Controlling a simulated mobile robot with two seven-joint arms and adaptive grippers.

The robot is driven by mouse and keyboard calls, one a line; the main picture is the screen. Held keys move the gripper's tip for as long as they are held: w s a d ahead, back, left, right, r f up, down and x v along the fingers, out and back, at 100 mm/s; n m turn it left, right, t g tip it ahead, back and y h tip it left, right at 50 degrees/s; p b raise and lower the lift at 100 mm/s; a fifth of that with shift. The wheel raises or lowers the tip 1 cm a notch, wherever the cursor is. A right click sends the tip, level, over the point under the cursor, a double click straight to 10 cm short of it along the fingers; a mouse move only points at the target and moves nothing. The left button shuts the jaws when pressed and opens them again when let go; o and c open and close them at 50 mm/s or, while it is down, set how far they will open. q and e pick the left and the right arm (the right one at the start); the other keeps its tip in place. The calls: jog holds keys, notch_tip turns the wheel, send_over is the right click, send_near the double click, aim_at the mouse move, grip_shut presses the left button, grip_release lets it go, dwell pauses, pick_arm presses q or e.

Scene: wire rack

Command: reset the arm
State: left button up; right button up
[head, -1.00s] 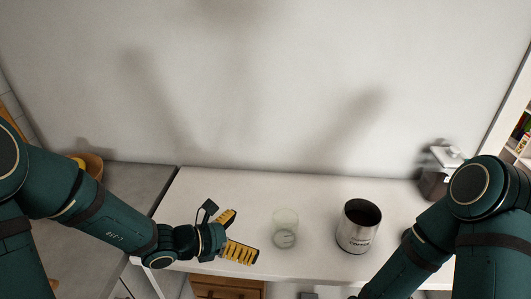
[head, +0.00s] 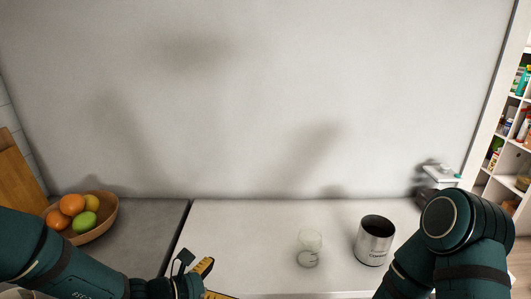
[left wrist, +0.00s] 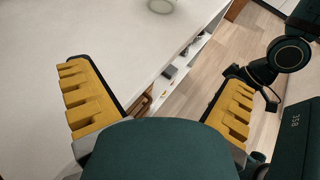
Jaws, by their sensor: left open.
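My left gripper (head: 222,281) is at the bottom of the head view, over the front left part of the white table (head: 240,225). Its yellow-padded fingers are spread with nothing between them, as the left wrist view (left wrist: 155,75) also shows. A clear glass (head: 309,248) stands to its right, apart from it; its base shows at the top of the left wrist view (left wrist: 161,5). My right arm is at the right of the head view, but its gripper is outside the picture.
An open metal canister (head: 375,240) stands right of the glass. A wooden bowl (head: 103,222) of oranges and green fruit sits on the grey counter at left. A white-topped container (head: 438,175) is at the back right. The table's middle is clear.

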pick_arm(q)
jog(key=s+f+m+g+y, duration=0.3)
jog(key=s+f+m, duration=0.3)
jog(key=f+m, duration=0.5)
jog(key=s+f+m+g+y, duration=0.3)
jog(key=s+f+m, duration=0.3)
jog(key=f+m, duration=0.6)
jog(key=shift+s+a+y, duration=0.15)
jog(key=shift+a+y, duration=0.15)
jog(key=shift+y, duration=0.3)
jog(key=shift+f, duration=0.1)
